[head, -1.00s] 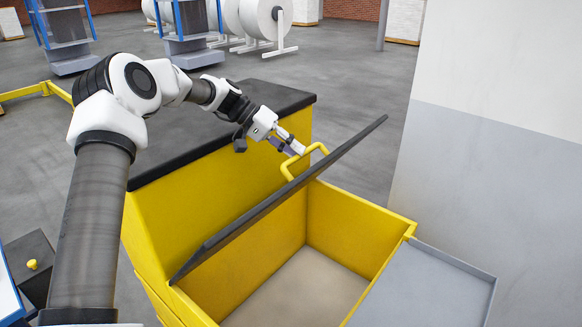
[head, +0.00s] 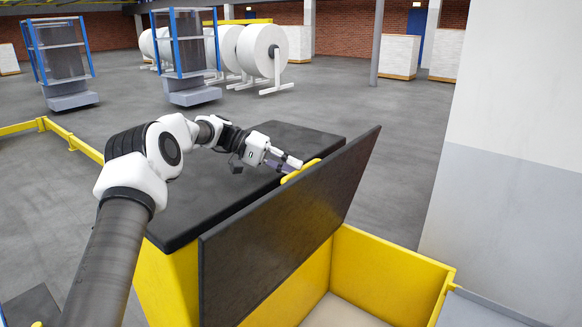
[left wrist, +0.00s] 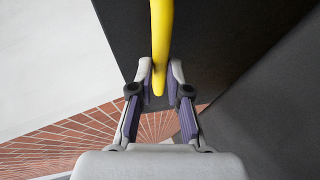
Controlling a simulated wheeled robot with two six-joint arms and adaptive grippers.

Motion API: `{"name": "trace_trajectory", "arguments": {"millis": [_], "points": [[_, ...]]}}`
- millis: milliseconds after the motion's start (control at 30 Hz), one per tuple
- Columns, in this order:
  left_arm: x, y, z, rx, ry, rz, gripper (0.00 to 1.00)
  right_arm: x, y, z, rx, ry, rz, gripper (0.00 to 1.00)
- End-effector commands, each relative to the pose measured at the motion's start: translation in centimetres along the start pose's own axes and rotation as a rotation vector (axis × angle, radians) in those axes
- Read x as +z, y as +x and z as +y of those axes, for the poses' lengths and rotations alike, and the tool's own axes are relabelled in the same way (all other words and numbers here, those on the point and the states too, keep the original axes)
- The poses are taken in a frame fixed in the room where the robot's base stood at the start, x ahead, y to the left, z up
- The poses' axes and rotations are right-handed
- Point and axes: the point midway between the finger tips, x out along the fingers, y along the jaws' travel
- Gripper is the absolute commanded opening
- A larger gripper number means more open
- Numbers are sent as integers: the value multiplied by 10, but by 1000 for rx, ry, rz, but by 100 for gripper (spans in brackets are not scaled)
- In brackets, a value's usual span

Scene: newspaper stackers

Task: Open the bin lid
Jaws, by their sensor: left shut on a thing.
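The yellow bin (head: 385,272) has a black lid (head: 290,232) that stands raised and steeply tilted, its lower edge at the bin. The bin's opening is uncovered on the right, with a pale floor inside. A yellow handle (head: 302,170) sits at the lid's upper edge, partly hidden behind the lid. My left gripper (head: 292,163) is shut on the handle. In the left wrist view the fingers (left wrist: 160,80) close on both sides of the yellow bar (left wrist: 161,30), with the dark lid (left wrist: 120,25) behind it. My right gripper is not in view.
A black top (head: 190,205) covers the bin's cabinet behind the lid. A white and grey wall (head: 505,170) stands at the right. A yellow rail (head: 70,138), blue-framed racks (head: 185,60) and paper rolls (head: 262,50) are farther back, across open floor.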

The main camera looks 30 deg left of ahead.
Motion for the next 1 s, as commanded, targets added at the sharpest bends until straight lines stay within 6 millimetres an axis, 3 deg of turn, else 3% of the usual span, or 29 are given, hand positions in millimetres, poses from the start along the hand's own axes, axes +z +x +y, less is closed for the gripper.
{"name": "trace_trajectory", "arguments": {"millis": [33,167,200,233,267,633,1000], "points": [[4,3,-13,-14,-14,-11,0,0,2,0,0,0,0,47],[4,3,-13,-13,-15,-11,0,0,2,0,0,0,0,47],[4,3,-13,-13,-15,-11,27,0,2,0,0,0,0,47],[4,3,-13,-13,-15,-12,38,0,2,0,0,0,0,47],[4,3,-13,-13,-14,-12,41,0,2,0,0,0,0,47],[2,-8,-9,-12,-8,-5,41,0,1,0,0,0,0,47],[3,-96,-8,-15,-9,-2,41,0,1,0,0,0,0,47]]}}
